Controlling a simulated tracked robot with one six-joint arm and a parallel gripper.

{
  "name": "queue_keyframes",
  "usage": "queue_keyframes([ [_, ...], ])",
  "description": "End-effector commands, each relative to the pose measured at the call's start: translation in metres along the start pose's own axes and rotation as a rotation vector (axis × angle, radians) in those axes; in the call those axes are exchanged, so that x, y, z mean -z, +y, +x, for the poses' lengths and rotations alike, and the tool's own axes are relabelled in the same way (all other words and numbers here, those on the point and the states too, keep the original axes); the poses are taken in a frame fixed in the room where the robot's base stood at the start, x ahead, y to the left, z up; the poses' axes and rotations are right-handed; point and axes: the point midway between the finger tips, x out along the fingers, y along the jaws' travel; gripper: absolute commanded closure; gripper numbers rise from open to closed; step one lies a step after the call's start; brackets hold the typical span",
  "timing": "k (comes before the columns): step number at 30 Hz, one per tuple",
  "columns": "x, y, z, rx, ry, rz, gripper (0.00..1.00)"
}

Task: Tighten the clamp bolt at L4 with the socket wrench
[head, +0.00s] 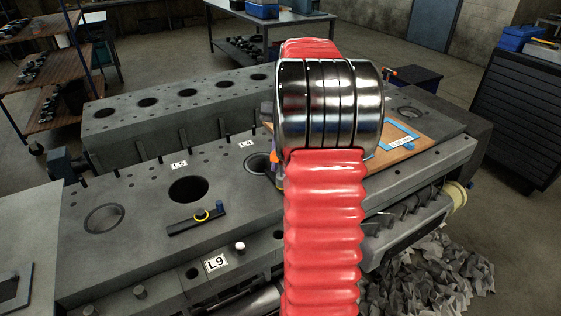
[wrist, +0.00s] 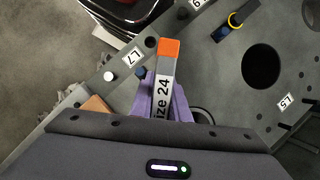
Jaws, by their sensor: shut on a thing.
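My gripper (wrist: 164,98) has purple fingers in the wrist view. It is shut on the socket wrench (wrist: 169,50), a bar with an orange end and a white label reading "size 24". The wrench is over the engine block's edge, near the L7 label (wrist: 132,57). The socket end cannot be made out. In the head view my arm hides most of the gripper; a bit of orange shows at the arm's left edge. The L4 label (head: 245,144) is on the block's top beside a round bore. I cannot tell which bolt there is the clamp bolt.
The engine block (head: 140,200) has several bores and studs. A wooden board (head: 412,146) with a blue-framed label lies at right. A white-topped bolt (wrist: 110,76) and blue bolt (wrist: 141,72) stand near L7.

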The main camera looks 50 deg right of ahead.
Motion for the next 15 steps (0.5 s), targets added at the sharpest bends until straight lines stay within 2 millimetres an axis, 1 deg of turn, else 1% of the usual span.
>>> queue_keyframes([
  [15,0.0039,-0.0053,-0.0018,0.190,0.006,0.451,1.00],
])
